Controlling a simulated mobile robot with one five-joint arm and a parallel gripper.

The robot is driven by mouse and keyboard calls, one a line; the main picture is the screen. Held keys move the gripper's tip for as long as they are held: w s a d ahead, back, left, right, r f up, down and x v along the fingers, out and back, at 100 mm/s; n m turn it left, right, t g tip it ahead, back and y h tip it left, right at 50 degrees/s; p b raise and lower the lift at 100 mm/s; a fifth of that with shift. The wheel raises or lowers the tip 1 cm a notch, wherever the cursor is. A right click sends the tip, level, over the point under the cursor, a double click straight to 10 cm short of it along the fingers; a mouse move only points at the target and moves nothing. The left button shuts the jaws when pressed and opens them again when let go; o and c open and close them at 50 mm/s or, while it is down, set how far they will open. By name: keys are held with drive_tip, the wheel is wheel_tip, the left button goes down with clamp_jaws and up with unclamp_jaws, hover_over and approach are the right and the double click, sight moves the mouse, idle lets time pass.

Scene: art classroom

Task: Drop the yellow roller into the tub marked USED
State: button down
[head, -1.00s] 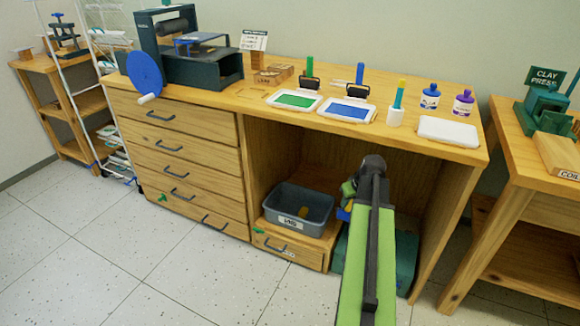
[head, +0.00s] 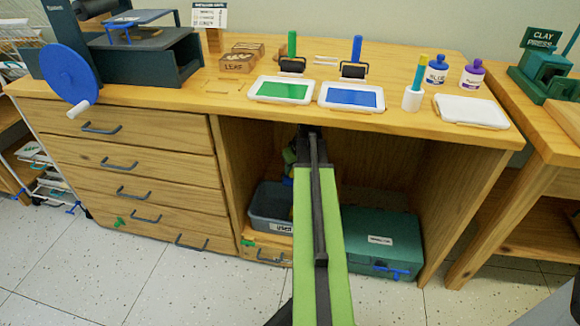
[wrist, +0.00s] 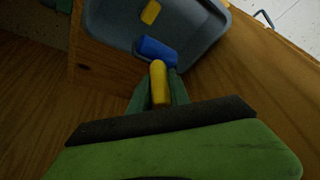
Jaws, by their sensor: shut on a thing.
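My gripper (wrist: 158,84) is shut on the yellow roller (wrist: 158,76). Its yellow handle is between the green fingers, and a blue cylinder (wrist: 157,50) shows just beyond the handle. In the wrist view the blue cylinder overlaps the near part of the grey tub (wrist: 200,40). I cannot tell the height between them. In the head view the tub (head: 262,205), marked USED, stands on a low wooden drawer inside the bench opening. My arm hides its right part. My gripper (head: 290,160) is mostly hidden behind my arm, above the tub in the picture.
A small yellow piece (wrist: 151,12) lies in the tub. The wooden bench (head: 225,95) overhangs the opening. A dark green box (head: 382,230) stands right of the tub. Ink trays with green (head: 282,90) and blue (head: 352,97) pads, bottles and a press are on top.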

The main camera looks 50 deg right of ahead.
sight(292, 178)
wheel_tip(292, 178, down, 6)
drive_tip(key=b, duration=0.5)
drive_tip(key=shift+s+r, duration=0.1)
drive_tip(key=shift+r, duration=0.05)
drive_tip(key=shift+r, duration=0.1)
drive_tip(key=c, duration=1.1)
unclamp_jaws()
drive_tip(key=shift+s, duration=0.1)
drive_tip(key=shift+c, duration=0.2)
drive_tip(key=p+v, duration=0.7)
drive_tip(key=shift+r, duration=0.25)
drive_tip(key=shift+s, duration=0.15)
drive_tip(key=shift+r+p, duration=1.65)
drive_tip(key=shift+p, duration=0.05)
